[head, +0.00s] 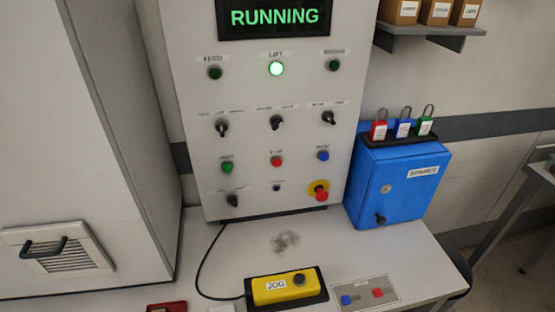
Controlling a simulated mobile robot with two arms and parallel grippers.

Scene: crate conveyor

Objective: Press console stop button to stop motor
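The console (257,135) is a white upright panel on the table. Its display (275,18) reads RUNNING in green. A red round button (277,161) sits mid-panel under a small label that looks like STOP. A green button (226,168) is to its left and a blue button (323,155) to its right. A red mushroom button on a yellow ring (319,191) is at the lower right. Neither of my grippers is in view.
A yellow JOG box (284,286) with a black cable stands on the table (220,257) before the console. A blue cabinet (397,185) with padlocks on top stands right of it. A red and blue switch plate (364,294) lies in front. A large white cabinet (80,130) fills the left.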

